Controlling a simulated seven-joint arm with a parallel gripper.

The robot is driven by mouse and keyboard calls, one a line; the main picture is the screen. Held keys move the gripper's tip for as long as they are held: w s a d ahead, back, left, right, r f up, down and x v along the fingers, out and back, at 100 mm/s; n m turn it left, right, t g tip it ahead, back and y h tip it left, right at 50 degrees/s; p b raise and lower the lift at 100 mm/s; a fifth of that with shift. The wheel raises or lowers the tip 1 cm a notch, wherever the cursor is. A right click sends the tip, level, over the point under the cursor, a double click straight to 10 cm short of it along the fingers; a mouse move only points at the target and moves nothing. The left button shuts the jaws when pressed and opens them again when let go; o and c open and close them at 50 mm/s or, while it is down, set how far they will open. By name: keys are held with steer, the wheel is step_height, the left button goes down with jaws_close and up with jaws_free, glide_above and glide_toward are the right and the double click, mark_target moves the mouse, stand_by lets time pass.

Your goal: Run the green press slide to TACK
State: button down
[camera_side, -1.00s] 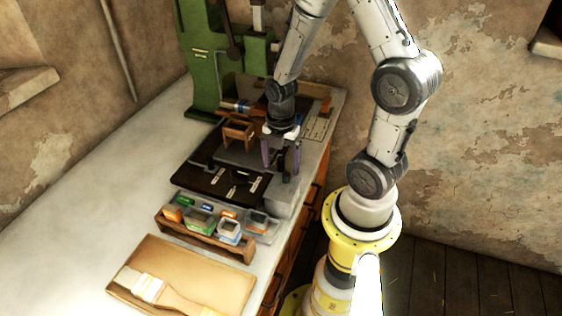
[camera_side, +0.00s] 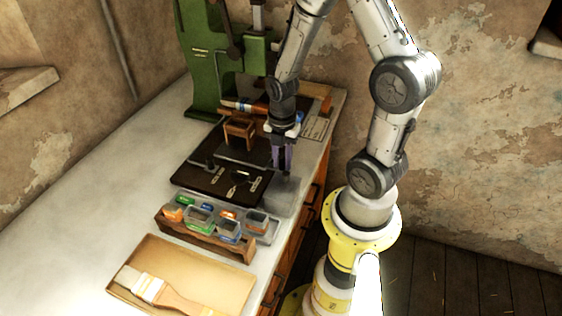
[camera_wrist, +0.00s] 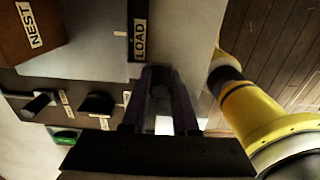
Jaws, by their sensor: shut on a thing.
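The green press (camera_side: 206,62) stands at the back of the bench in the side view. A dark base (camera_side: 215,182) with pale labels and small dark controls lies in front of it. My gripper (camera_side: 282,172) points down at the right edge of this base. In the wrist view, my gripper (camera_wrist: 164,78) is shut on a dark round knob (camera_wrist: 160,90), beside the LOAD plate (camera_wrist: 140,28). A small green piece (camera_wrist: 66,137) lies at the lower left. I cannot read a TACK mark in either view, and the fingers partly hide the knob.
A wooden block marked NEST (camera_wrist: 28,30) is at the upper left of the wrist view. A rack of small bins (camera_side: 205,230) and a tray (camera_side: 215,280) with a brush stand at the front. The bench's left side (camera_side: 75,235) is clear.

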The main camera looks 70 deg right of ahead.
steer(key=shift+d, duration=4.05)
steer(key=shift+c, duration=0.4)
jaws_free()
step_height(320, 180, up, 8)
